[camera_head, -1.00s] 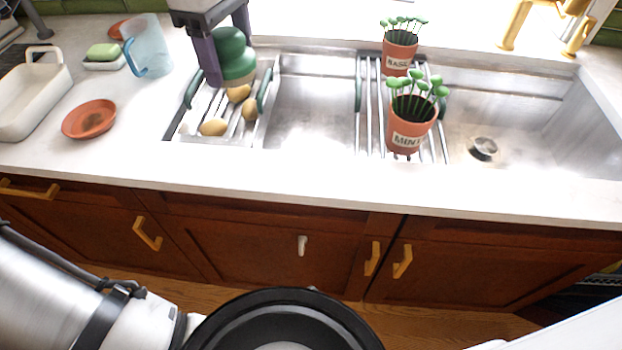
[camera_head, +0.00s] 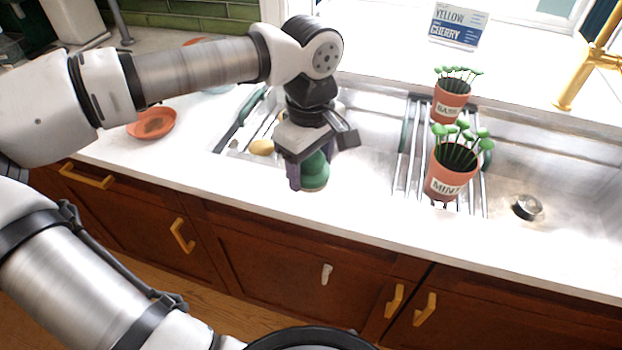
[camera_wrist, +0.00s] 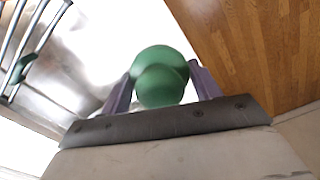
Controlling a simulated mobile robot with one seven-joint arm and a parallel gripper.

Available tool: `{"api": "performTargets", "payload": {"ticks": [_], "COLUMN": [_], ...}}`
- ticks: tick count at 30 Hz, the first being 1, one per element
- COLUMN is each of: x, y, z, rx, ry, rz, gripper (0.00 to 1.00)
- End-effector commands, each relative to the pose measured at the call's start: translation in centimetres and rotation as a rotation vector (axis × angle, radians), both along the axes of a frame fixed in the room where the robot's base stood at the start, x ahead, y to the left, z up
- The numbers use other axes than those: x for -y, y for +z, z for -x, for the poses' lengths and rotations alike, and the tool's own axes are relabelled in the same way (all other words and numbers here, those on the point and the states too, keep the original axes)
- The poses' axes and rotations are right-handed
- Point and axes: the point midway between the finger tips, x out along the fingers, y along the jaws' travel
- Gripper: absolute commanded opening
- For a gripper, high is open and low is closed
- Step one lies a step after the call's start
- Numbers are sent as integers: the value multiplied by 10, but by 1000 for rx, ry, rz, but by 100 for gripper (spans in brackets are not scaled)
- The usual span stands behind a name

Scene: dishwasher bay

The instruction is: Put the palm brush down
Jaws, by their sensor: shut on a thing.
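The palm brush (camera_head: 315,172) is green with a rounded knob. My gripper (camera_head: 309,168) is shut on it, one purple finger on each side, pointing down. The brush is over the front strip of the white countertop (camera_head: 225,185), in front of the sink; I cannot tell whether it touches the counter. In the wrist view, the brush (camera_wrist: 160,72) sits between the fingers, with counter on one side and wooden floor on the other. Its underside is hidden.
A rack (camera_head: 236,134) with a potato (camera_head: 261,147) lies behind and left of my gripper. A mint pot (camera_head: 448,176) and basil pot (camera_head: 450,103) stand on another rack to the right. An orange dish (camera_head: 152,123) is at left. The front counter strip right of the brush is clear.

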Motion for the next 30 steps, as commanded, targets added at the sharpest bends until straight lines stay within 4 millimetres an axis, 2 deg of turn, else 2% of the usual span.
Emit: {"api": "performTargets", "payload": {"ticks": [5,12,25,26,30], "x": [0,0,0,0,0], "y": [-15,-46,-54,-53,-52], "z": [0,0,0,0,0], "rx": [-1,-1,0,0,0], "ry": [-1,-1,1,1,1], "rz": [-1,1,0,0,0], "gripper": [44,44,44,65,83]}}
